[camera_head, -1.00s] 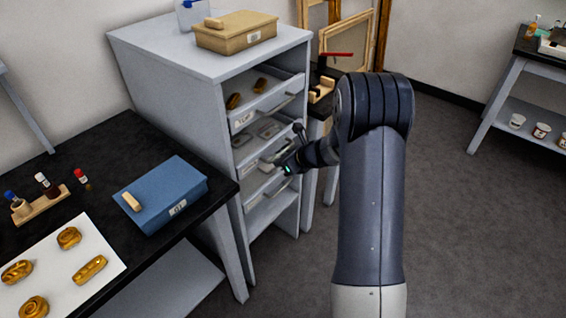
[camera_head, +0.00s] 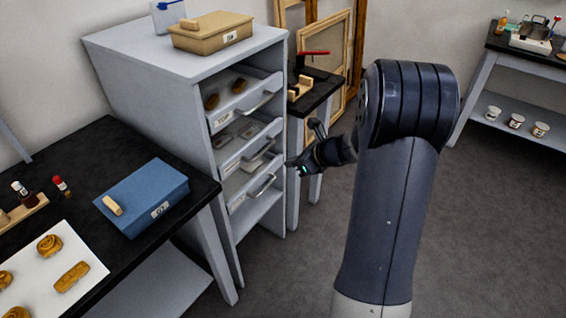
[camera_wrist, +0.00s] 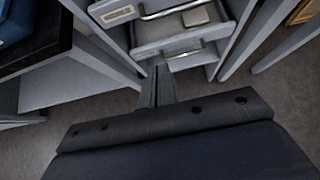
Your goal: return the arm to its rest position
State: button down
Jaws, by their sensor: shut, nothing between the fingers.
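My gripper (camera_head: 300,168) is shut and empty in the head view, just right of the drawer cabinet's front, apart from it as far as I can tell. My arm rises at the right of the head view and bends at the elbow, with the forearm reaching left toward the cabinet. In the wrist view my gripper (camera_wrist: 158,72) shows as two dark fingers together, with the drawer fronts beyond them.
The grey cabinet (camera_head: 110,85) has several drawers; the top one (camera_head: 245,110) holds gilt fragments. A black table (camera_head: 100,150) at left bears a blue box (camera_head: 145,195) and a white sheet (camera_head: 90,258). Frames (camera_head: 330,50) lean behind. Floor at right (camera_head: 490,230) is clear.

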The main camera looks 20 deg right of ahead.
jog(key=shift+s+d+r, duration=0.15)
jog(key=shift+s, duration=0.05)
jog(key=w+a+r+x, duration=0.1)
jog(key=r+x, duration=0.1)
jog(key=x, duration=1)
jog(key=shift+w, duration=0.25)
jog(key=shift+a, duration=0.15)
